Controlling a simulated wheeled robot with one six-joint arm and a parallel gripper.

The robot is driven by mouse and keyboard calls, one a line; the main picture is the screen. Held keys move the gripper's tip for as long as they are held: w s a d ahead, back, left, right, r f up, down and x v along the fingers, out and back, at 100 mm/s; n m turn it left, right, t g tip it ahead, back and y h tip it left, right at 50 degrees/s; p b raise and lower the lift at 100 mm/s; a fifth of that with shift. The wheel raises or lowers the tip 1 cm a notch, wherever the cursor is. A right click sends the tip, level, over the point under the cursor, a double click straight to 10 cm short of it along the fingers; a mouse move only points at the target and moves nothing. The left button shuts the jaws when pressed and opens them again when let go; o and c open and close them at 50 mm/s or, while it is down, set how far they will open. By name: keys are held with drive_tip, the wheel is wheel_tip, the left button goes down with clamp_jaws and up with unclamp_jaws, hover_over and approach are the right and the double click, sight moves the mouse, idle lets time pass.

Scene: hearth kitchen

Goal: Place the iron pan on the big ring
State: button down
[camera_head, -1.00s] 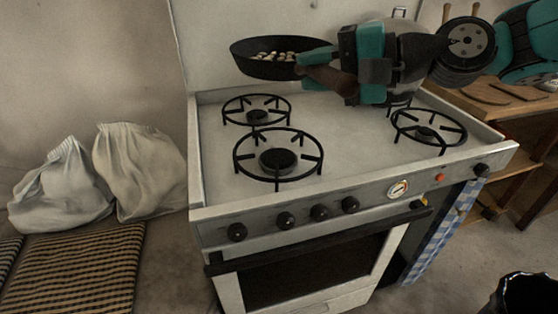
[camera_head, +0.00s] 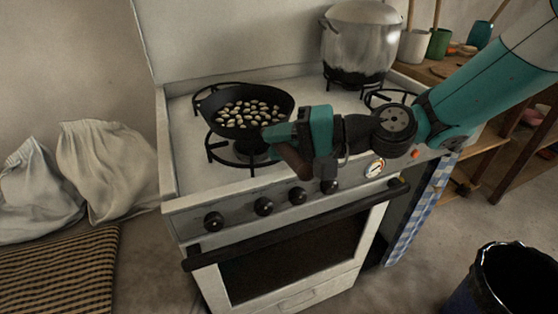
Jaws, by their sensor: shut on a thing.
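The black iron pan (camera_head: 285,108) holds several pale, dark-marked pieces like beans or nuts. It is level over the big ring (camera_head: 212,152), the front left burner. My gripper (camera_head: 288,137) is shut on the pan's brown handle (camera_head: 292,158), which points toward the stove's front right.
A smaller ring (camera_head: 203,92) sits behind the pan, partly hidden. A large metal pot (camera_head: 360,45) stands at the back right. Another ring (camera_head: 376,97) lies front right, partly behind my arm. Knobs (camera_head: 263,206) and an oven rail (camera_head: 300,228) line the front.

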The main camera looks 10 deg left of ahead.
drive_tip(key=shift+f, duration=1.85)
drive_tip(key=shift+b, duration=0.3)
drive_tip(key=c, duration=0.9)
unclamp_jaws()
drive_tip(key=shift+f, duration=0.2)
drive_tip(key=shift+c, duration=0.2)
drive_tip(key=v, duration=1.2)
drive_tip(key=s+d+r+n+h, duration=0.1)
drive_tip(key=s+d+n+h, duration=0.2)
drive_tip(key=s, duration=0.6)
drive_tip(key=s+d+r+n+h, duration=0.2)
drive_tip(key=s+d+n+h, duration=0.2)
drive_tip(key=s+d+h, duration=0.3)
drive_tip(key=shift+s+h, duration=0.5)
drive_tip(key=shift+s, duration=0.45)
